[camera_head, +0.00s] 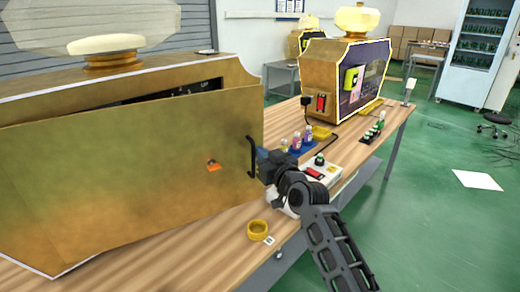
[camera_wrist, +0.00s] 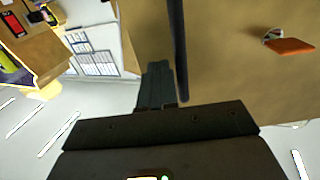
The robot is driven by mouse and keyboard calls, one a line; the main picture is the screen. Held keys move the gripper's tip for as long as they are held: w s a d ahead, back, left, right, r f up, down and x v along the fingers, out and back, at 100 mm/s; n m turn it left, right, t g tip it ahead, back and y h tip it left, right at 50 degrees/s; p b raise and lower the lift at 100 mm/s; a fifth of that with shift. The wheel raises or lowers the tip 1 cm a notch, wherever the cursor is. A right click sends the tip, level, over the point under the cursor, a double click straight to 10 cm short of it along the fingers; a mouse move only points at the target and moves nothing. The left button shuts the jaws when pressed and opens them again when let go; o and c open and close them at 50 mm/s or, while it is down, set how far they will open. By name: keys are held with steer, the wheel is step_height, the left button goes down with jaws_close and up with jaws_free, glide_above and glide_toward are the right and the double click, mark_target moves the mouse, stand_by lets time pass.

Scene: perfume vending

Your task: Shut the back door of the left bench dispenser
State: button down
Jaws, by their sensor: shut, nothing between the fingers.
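The left bench dispenser (camera_head: 140,84) is a large gold cabinet with a glass-topped gold cap, filling the left of the head view. Its gold back door (camera_head: 120,185) stands ajar, with a dark gap along its top edge. The door carries a black bar handle (camera_head: 252,158) at its right side and a small orange tag (camera_head: 213,165). In the wrist view the door (camera_wrist: 235,75) fills the right, with the handle (camera_wrist: 178,45) and tag (camera_wrist: 290,46). My gripper (camera_head: 261,156) is shut and empty, its fingers (camera_wrist: 158,82) close beside the handle; contact is unclear.
A wooden bench (camera_head: 215,235) carries a yellow ring-shaped cup (camera_head: 258,229), a white box with a red switch (camera_head: 318,178) and small bottles (camera_head: 296,142). A second gold dispenser (camera_head: 318,75) stands farther back. Green floor (camera_head: 440,225) is open at right.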

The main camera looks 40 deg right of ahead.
steer(key=shift+w+d, duration=0.1)
steer(key=shift+w, duration=0.4)
